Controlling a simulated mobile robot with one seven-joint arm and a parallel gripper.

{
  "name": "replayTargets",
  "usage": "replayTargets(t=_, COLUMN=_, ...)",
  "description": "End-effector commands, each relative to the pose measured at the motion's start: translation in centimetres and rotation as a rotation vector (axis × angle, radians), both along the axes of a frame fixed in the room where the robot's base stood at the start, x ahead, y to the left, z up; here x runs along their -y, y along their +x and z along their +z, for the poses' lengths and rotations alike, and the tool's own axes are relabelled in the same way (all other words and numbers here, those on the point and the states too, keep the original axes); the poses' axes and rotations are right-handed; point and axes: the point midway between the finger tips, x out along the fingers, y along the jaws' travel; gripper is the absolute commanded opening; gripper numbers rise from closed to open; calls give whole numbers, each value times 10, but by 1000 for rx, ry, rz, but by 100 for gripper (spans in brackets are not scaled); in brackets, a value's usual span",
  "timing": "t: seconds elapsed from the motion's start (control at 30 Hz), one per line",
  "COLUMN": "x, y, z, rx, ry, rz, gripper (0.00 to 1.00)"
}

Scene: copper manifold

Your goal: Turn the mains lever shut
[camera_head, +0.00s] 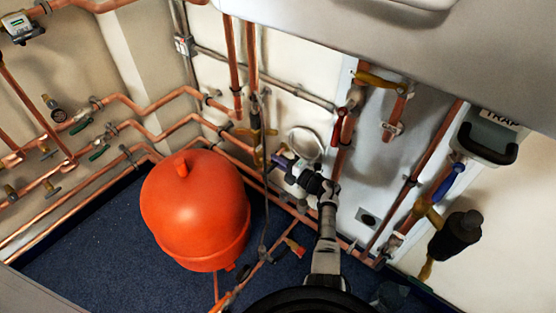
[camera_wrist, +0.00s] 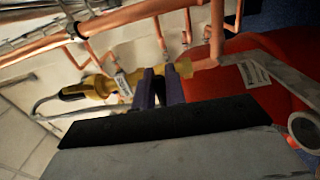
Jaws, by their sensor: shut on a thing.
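My gripper (camera_head: 281,160) reaches in from the lower right in the head view, at a brass valve (camera_head: 257,157) on the copper pipework right of the red tank. In the wrist view, my two purple-grey fingers (camera_wrist: 161,88) are close together in front of the yellow-brass valve body (camera_wrist: 98,87). They are shut on the mains lever, which is mostly hidden by the fingers, so its exact angle cannot be told. A small pale tag (camera_wrist: 123,85) hangs at the valve, left of the fingers.
The red tank (camera_head: 195,212) stands on the blue floor (camera_head: 100,240) left of my arm. A red lever (camera_head: 338,127), a yellow lever (camera_head: 380,81) and a blue lever (camera_head: 447,182) sit on pipes to the right. Copper pipes (camera_head: 252,60) run close around my gripper.

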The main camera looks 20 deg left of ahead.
Motion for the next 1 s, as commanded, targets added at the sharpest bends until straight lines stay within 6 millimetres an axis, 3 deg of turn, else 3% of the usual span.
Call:
replayTargets(t=0.57, x=1, y=-1, z=-3, rx=-40, ry=12, rz=-1, gripper=0)
replayTargets(t=0.6, x=1, y=-1, z=-3, rx=-40, ry=12, rz=-2, gripper=16)
replayTargets(t=0.73, x=0, y=-1, z=-3, rx=-39, ry=13, rz=-1, gripper=33)
replayTargets(t=1.0, x=0, y=0, z=-2, rx=-35, ry=12, rz=-1, gripper=34)
